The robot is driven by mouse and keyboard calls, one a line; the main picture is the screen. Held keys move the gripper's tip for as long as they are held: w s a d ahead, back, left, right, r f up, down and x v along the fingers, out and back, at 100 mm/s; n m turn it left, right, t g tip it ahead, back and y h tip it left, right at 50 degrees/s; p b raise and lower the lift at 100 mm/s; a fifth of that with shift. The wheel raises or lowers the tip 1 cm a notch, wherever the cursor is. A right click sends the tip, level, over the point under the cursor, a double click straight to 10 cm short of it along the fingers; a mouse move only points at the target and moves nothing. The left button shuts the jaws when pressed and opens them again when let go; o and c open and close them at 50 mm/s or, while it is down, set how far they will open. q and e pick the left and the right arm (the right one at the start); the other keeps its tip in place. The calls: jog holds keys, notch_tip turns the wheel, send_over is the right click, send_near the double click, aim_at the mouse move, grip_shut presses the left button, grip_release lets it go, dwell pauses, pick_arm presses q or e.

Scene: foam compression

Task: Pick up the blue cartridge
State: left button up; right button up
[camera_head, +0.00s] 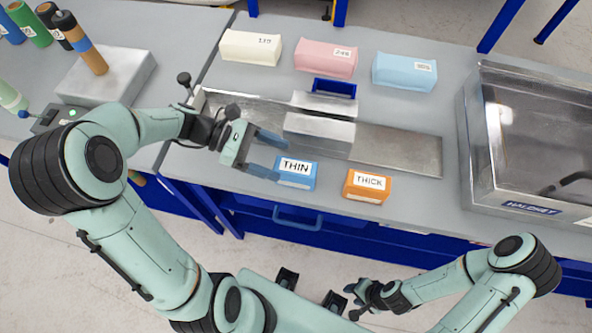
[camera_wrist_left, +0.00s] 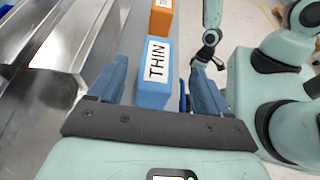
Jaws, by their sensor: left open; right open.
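The blue cartridge (camera_head: 296,173), labelled THIN, stands near the front edge of the bench. My left gripper (camera_head: 277,160) is open just left of it, with its fingers pointing right toward it. In the left wrist view the blue cartridge (camera_wrist_left: 154,70) shows between the two open fingers, near the tips; I cannot tell whether they touch it. An orange cartridge (camera_head: 367,186), labelled THICK, stands to the right; part of it shows beyond the blue one in the wrist view (camera_wrist_left: 161,18). My right gripper (camera_head: 362,298) is open and empty, low in front of the bench.
A metal press fixture (camera_head: 319,132) on a long metal plate (camera_head: 400,149) lies behind the cartridges. Cream (camera_head: 250,47), pink (camera_head: 326,58) and light blue (camera_head: 404,70) blocks stand at the back. A metal box (camera_head: 535,150) with a clear top fills the right.

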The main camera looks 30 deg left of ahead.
aim_at(292, 165)
pick_arm(q)
jog(key=shift+a+f+x, duration=0.1)
jog(key=shift+f+x, duration=0.1)
jog(key=shift+x, duration=1.35)
jog(key=shift+a+f+x, duration=0.1)
jog(key=shift+f+x, duration=0.1)
jog(key=shift+x, duration=1.4)
jog(key=c, duration=1.2)
